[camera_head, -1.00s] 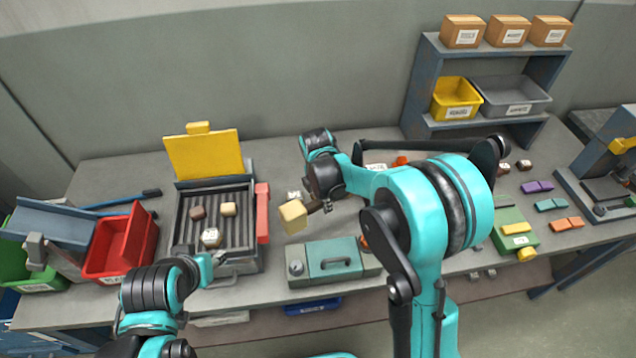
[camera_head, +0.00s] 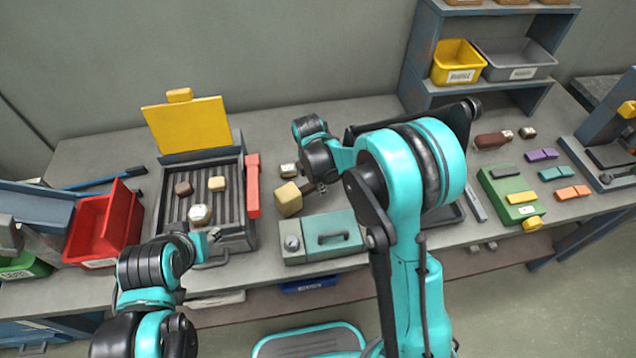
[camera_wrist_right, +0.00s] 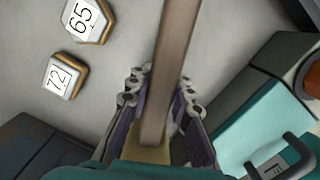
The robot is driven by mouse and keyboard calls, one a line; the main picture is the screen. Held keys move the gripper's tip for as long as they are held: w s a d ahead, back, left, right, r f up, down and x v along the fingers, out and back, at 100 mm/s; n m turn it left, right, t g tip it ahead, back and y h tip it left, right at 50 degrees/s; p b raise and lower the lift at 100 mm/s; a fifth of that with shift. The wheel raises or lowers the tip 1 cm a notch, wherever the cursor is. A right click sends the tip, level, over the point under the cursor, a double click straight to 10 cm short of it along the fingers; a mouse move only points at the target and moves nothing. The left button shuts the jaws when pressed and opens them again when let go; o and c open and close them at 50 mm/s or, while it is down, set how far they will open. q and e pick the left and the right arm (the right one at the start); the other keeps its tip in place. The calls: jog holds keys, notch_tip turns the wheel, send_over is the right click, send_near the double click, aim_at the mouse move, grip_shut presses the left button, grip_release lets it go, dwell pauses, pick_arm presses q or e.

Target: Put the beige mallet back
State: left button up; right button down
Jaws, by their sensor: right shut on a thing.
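The beige mallet's blocky head (camera_head: 289,199) shows between the griddle and the green toolbox, just left of my right gripper (camera_head: 318,184). In the right wrist view, the mallet's brown handle (camera_wrist_right: 172,75) runs between the fingers of my right gripper (camera_wrist_right: 158,115), which is shut on it. A beige patch shows low between the fingers. Whether the mallet touches the table is unclear. My left gripper (camera_head: 213,236) is at the griddle's front edge, by its handle; its jaws are too small to read.
The ridged griddle (camera_head: 177,218) has a raised yellow lid (camera_head: 187,124) and several small blocks on it. The toolbox (camera_head: 333,222) is close to the mallet. Numbered blocks 65 (camera_wrist_right: 88,20) and 72 (camera_wrist_right: 62,77) lie nearby. A red bin (camera_head: 90,228) stands left; shelves stand right.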

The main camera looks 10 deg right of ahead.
jog(key=shift+f, duration=0.55)
jog(key=shift+f+b, duration=0.45)
jog(key=shift+b, duration=0.15)
jog(key=c, duration=1.3)
grip_release()
jog(key=shift+r, duration=0.1)
jog(key=r, duration=0.8)
jog(key=a+r, duration=0.1)
jog(key=r, duration=0.2)
jog(key=shift+s+a+r, duration=0.1)
jog(key=shift+s+r, duration=0.2)
jog(key=shift+r, duration=0.1)
